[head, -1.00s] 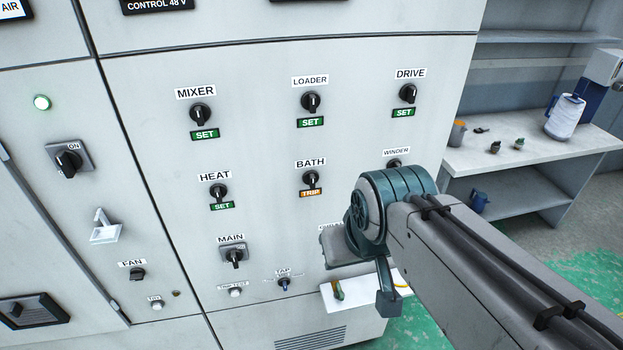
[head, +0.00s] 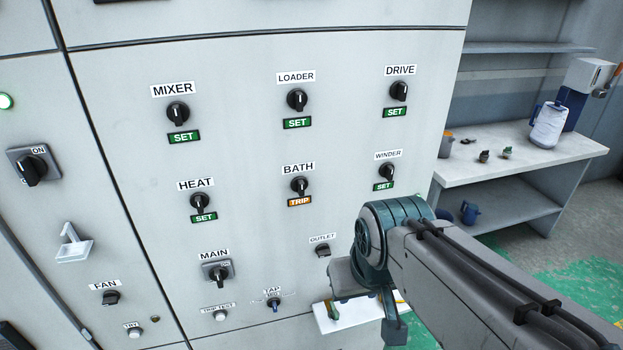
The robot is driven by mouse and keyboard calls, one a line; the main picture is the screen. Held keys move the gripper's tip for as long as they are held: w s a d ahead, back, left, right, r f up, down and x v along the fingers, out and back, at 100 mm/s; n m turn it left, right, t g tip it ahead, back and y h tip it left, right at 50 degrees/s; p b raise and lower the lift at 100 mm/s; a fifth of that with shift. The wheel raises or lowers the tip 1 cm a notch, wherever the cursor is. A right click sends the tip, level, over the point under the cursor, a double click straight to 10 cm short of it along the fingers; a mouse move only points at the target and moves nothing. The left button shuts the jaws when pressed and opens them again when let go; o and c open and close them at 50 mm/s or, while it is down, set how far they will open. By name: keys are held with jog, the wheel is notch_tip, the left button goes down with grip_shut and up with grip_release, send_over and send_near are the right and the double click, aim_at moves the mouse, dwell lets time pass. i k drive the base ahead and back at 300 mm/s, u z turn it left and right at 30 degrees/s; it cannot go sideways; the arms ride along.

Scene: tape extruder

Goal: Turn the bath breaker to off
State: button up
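The bath breaker (head: 299,185) is a black rotary knob on the grey cabinet front, under a white BATH label (head: 298,169). An orange TRIP tag (head: 299,202) shows just below it. Its knob points roughly upright, but its exact angle is too small to tell. My arm reaches in from the lower right, its teal joint below and to the right of the bath breaker and apart from it.
The mixer (head: 178,112), loader (head: 297,100), drive (head: 399,91), heat (head: 200,202) and winder (head: 386,171) knobs surround it with green SET tags. The main switch (head: 216,271) and outlet (head: 322,250) sit lower. A small white shelf (head: 345,316) juts out below. A workbench (head: 520,150) stands at right.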

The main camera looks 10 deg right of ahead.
aim_at(299, 184)
jog(key=z, duration=1.25)
jog(key=k, duration=1.05)
jog(key=u, duration=1.35)
jog(key=i, duration=0.5)
